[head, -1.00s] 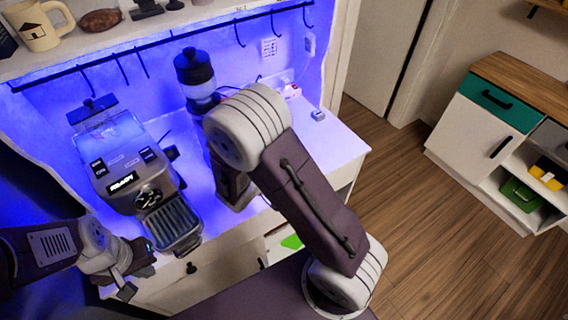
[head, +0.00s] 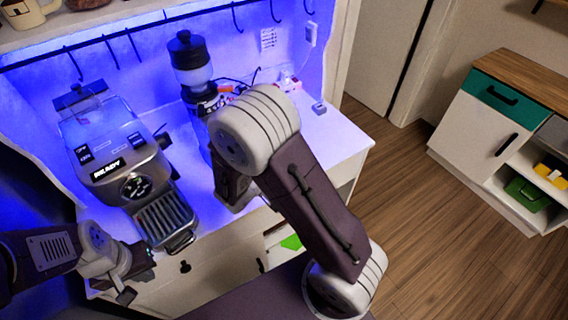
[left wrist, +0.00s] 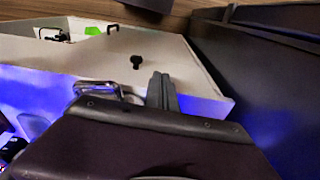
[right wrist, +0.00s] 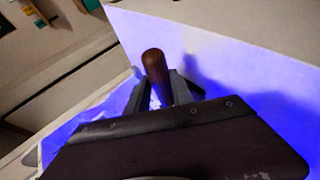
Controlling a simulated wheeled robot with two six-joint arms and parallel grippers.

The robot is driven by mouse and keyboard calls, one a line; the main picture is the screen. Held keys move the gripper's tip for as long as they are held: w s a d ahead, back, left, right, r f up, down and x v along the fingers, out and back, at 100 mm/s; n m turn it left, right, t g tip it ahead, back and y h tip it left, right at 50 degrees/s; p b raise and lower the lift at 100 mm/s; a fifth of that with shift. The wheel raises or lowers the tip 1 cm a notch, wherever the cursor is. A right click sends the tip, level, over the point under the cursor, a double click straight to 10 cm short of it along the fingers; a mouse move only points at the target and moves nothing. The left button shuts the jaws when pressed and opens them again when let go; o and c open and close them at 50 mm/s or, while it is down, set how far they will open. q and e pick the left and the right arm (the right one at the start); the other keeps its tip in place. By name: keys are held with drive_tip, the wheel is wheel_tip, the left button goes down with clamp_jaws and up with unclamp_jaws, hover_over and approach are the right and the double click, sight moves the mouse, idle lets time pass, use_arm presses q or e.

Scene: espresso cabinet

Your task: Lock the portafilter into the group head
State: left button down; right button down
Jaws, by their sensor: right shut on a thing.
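The espresso machine (head: 118,150) stands on the lit counter at the left, its display reading READY. Its group head is hidden under the front from above. The slotted drip tray (head: 160,222) juts forward; its metal end (left wrist: 97,88) shows in the left wrist view. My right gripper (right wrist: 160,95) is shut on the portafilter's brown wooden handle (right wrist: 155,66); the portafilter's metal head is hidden. In the head view, my right arm hides that gripper. My left gripper (head: 138,280) is empty, in front of the counter and below the machine; its fingers (left wrist: 162,90) look together.
A grinder (head: 192,75) stands right of the machine, behind my right arm. A hook rail (head: 135,28) runs along the back wall. The counter's right end (head: 335,135) is mostly clear. A white cabinet (head: 475,130) stands far right across open floor.

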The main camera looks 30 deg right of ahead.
drive_tip(key=c, duration=1)
unclamp_jaws()
drive_tip(key=shift+c, duration=0.2)
drive_tip(key=v, duration=0.9)
drive_tip(key=shift+b, duration=0.3)
drive_tip(key=shift+s, duration=0.1)
